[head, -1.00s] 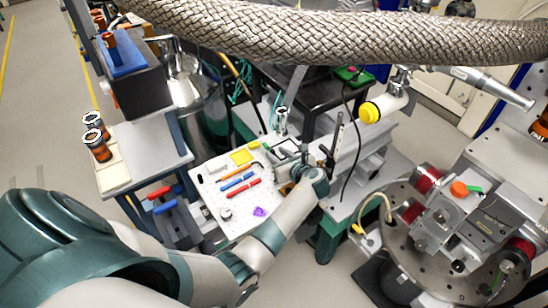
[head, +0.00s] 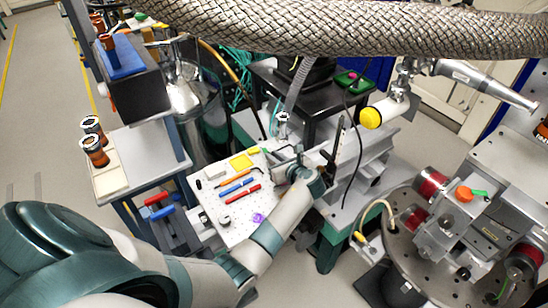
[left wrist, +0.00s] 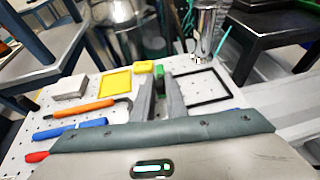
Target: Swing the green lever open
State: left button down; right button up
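My left gripper (head: 284,163) reaches over the right side of the white perforated board. In the left wrist view its two grey fingers (left wrist: 160,88) stand apart with a narrow gap between them. A small green piece (left wrist: 160,72) shows at the fingertips, in line with the gap; I cannot tell whether they touch it or whether it is the lever. Another green handle-like piece (head: 480,193) sits beside an orange knob (head: 464,193) on the metal chamber at right, far from the gripper. My right gripper is out of view.
The white board (head: 235,230) holds a yellow frame (left wrist: 116,82), a yellow block (left wrist: 145,67), an orange tool (left wrist: 80,108) and blue and red tools. A black frame (left wrist: 228,88) lies right of the fingers. A braided hose (head: 350,32) crosses the top. A steel post (left wrist: 204,35) stands behind.

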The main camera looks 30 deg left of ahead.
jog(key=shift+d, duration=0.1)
pick_arm(q)
jog(key=shift+w+d+n+g+y+b, duration=0.15)
jog(key=shift+w+n+g+y+b, duration=0.2)
jog(key=shift+n+g, duration=0.4)
jog(key=shift+s, duration=0.1)
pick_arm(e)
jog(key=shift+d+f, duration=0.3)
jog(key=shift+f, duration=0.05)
pick_arm(q)
jog(key=c, duration=1.8)
grip_release()
jog(key=shift+o, duration=0.2)
jog(key=shift+s, duration=0.1)
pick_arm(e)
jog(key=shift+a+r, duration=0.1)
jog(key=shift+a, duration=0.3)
pick_arm(q)
jog(key=shift+m+t, duration=0.25)
jog(key=shift+m, duration=0.1)
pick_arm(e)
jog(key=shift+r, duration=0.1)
